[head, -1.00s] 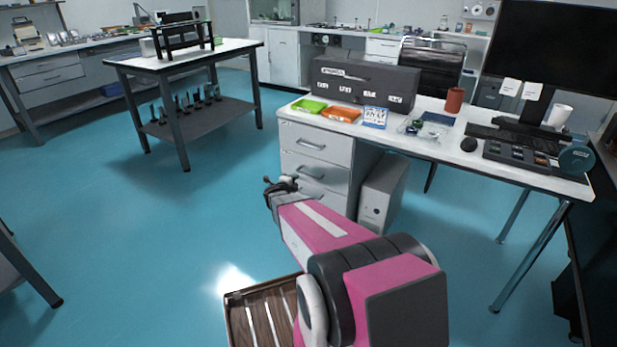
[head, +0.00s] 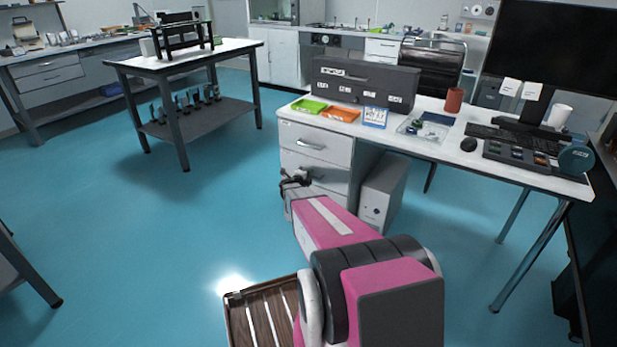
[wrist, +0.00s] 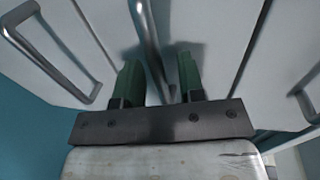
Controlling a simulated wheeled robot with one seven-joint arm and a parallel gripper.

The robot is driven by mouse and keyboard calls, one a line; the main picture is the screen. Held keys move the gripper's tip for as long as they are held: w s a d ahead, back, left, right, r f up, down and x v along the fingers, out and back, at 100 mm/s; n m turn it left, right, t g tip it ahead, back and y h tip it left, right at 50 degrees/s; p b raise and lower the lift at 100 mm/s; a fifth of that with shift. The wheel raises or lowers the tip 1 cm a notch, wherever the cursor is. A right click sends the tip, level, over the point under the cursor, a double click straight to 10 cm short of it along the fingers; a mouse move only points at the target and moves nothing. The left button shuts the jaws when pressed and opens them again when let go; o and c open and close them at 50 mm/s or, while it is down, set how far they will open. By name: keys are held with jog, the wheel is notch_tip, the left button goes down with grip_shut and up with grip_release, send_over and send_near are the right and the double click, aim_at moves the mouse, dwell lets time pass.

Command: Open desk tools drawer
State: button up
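The white desk drawer unit (head: 330,150) stands under the desk's left end, with drawers stacked and all seen shut. The top drawer's handle (head: 310,144) is clear in the head view. My gripper (head: 297,179) is at the front of the drawer below it and hides that drawer's handle there. In the wrist view my gripper (wrist: 157,78) has two green fingers apart, with a metal bar handle (wrist: 149,40) running into the gap between them. I cannot tell whether they touch it. Another handle (wrist: 48,52) shows at the left. No drawer label is readable.
A grey computer case (head: 383,195) stands right of the drawers. The desk top (head: 470,160) carries a dark toolbox (head: 365,82), green and orange trays, a monitor and a keyboard.

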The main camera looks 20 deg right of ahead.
grip_shut()
jog(key=f+v, duration=0.3)
jog(key=v, duration=1.3)
jog(key=a+f+v, duration=0.1)
jog(key=f+v, duration=0.2)
jog(key=v, duration=1.3)
jog(key=shift+s+a, duration=0.3)
jog(key=shift+s, duration=0.2)
grip_release()
jog(key=v, duration=1)
jog(key=shift+s+a, duration=0.2)
jog(key=shift+a, duration=0.15)
